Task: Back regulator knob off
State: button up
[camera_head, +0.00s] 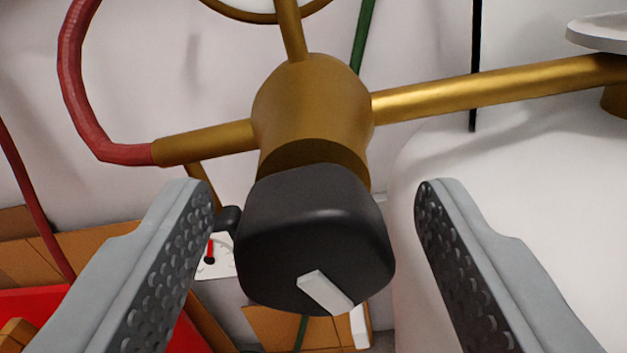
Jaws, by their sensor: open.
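The black regulator knob (312,235) is in the middle of the view, on the front of the brass regulator body (313,100). A white bar mark (326,293) shows slantwise on its lower face. My gripper (318,200) is open, with one grey finger on the left of the knob and one on the right. The knob appears between the fingers with clear room on both sides. Neither finger looks to touch it, though the depth is hard to judge.
A red hose (75,80) joins the brass pipe (205,144) at left. Another brass pipe (490,88) runs right above a white rounded tank (490,180). A gauge with a red needle (210,252) and brown boxes (35,255) show behind.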

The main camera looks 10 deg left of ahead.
jog(key=shift+w, duration=0.1)
jog(key=c, duration=1)
jog(key=shift+n, duration=0.4)
jog(key=n, duration=0.5)
jog(key=shift+n, duration=0.4)
jog(key=n, duration=0.3)
jog(key=shift+a+n, duration=0.1)
jog(key=shift+n, duration=1.9)
jog(key=shift+f, duration=0.1)
